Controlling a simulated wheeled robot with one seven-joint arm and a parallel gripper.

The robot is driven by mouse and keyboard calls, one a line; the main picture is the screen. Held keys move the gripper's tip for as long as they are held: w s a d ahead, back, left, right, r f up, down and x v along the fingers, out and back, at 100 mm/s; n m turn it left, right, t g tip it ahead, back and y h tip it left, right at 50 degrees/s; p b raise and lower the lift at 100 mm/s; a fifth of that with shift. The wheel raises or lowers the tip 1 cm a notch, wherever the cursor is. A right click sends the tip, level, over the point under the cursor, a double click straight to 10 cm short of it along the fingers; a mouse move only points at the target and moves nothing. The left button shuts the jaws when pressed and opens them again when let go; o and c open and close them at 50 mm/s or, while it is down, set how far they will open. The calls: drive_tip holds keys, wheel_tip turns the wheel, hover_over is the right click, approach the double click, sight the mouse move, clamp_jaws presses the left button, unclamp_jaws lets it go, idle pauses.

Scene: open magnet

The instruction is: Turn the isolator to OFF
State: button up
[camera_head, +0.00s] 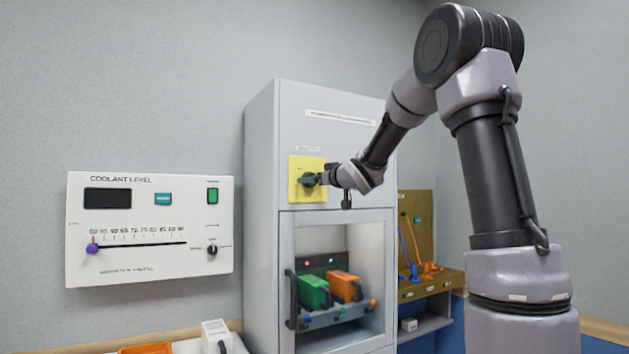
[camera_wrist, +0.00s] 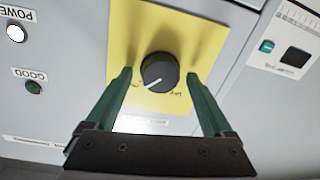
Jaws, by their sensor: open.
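The isolator is a round black knob (camera_wrist: 158,72) with a white pointer line, on a yellow plate (camera_wrist: 145,35). In the wrist view the pointer aims to the lower left, toward a small label that I cannot read clearly. Another small label sits at the knob's lower right. The yellow plate (camera_head: 293,188) also shows in the head view on the upper front of the grey cabinet. My gripper (camera_wrist: 160,85) is open, with one green finger on each side of the knob. A gap shows between each finger and the knob. In the head view my gripper (camera_head: 310,180) hides most of the knob.
The grey cabinet (camera_head: 262,215) has a lower window with a green module (camera_head: 313,290) and an orange module (camera_head: 345,286). A coolant level panel (camera_head: 150,262) hangs on the wall at left. A brown board (camera_head: 420,225) stands at right. An indicator marked GOOD (camera_wrist: 35,88) is beside the plate.

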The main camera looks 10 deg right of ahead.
clamp_jaws()
drive_tip(key=c, duration=1.4)
unclamp_jaws()
drive_tip(key=shift+o, duration=0.2)
drive_tip(key=shift+n, duration=0.3)
drive_tip(key=n, duration=0.8)
drive_tip(key=n+h, duration=0.1)
drive_tip(key=n, duration=0.7)
drive_tip(key=shift+a+f+n, duration=0.1)
drive_tip(key=shift+a+n, duration=0.1)
drive_tip(key=shift+n, duration=0.1)
